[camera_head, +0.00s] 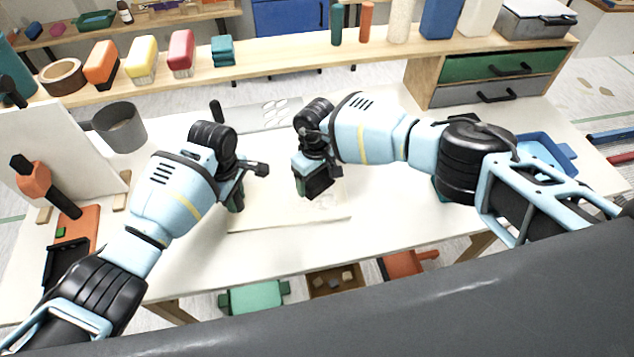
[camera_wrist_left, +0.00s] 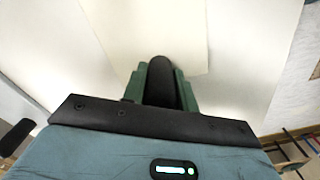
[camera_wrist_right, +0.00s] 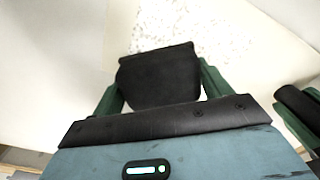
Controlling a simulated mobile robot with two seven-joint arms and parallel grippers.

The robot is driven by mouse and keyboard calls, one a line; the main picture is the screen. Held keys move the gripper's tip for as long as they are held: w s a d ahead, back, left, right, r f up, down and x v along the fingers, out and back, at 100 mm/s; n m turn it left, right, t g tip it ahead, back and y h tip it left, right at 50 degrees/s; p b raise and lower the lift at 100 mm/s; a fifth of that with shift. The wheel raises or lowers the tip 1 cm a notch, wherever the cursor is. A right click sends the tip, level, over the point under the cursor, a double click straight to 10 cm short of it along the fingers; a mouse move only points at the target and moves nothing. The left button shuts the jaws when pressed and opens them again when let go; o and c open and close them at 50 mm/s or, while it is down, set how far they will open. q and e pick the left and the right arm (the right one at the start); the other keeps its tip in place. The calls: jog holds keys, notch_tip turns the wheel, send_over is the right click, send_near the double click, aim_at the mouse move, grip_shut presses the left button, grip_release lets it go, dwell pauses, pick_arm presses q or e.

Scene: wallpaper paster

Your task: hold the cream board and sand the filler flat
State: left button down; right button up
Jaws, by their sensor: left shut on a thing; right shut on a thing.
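The cream board (camera_head: 270,217) lies flat on the white table, and its edges also show in the left wrist view (camera_wrist_left: 150,30). White speckled filler (camera_wrist_right: 190,25) lies on it, just beyond my right gripper (camera_head: 318,182). My right gripper is shut on a black sanding block (camera_wrist_right: 160,75), held low at the filler; I cannot tell whether it touches. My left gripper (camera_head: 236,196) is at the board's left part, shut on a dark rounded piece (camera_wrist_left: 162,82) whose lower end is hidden. Whether it presses the board is unclear.
A grey plate with pale spots (camera_head: 262,114) lies behind the board. A blue tray (camera_head: 545,152) is at the right. A shelf (camera_head: 300,57) with bottles and blocks runs along the back.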

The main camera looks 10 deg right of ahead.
aim_at(320, 210)
pick_arm(q)
jog(key=shift+s+f, duration=0.1)
jog(key=shift+f, duration=0.15)
pick_arm(e)
jog(key=shift+s+a+f, duration=0.1)
jog(key=shift+s+a, duration=0.05)
jog(key=shift+s, duration=1.75)
jog(key=shift+s+a+f, duration=0.1)
jog(key=shift+s, duration=1.8)
jog(key=shift+w+d+r, duration=0.1)
jog(key=shift+w+d, duration=0.05)
jog(key=shift+w, duration=1.75)
jog(key=shift+w+d, duration=0.1)
jog(key=shift+w, duration=1.8)
jog(key=shift+s, duration=1.25)
jog(key=s, duration=0.5)
jog(key=shift+s+a+r, duration=0.15)
jog(key=shift+a+r, duration=0.1)
jog(key=shift+r, duration=0.05)
notch_tip(320, 210, up, 8)
jog(key=shift+f, duration=0.1)
jog(key=o, duration=0.6)
jog(key=c, duration=0.5)
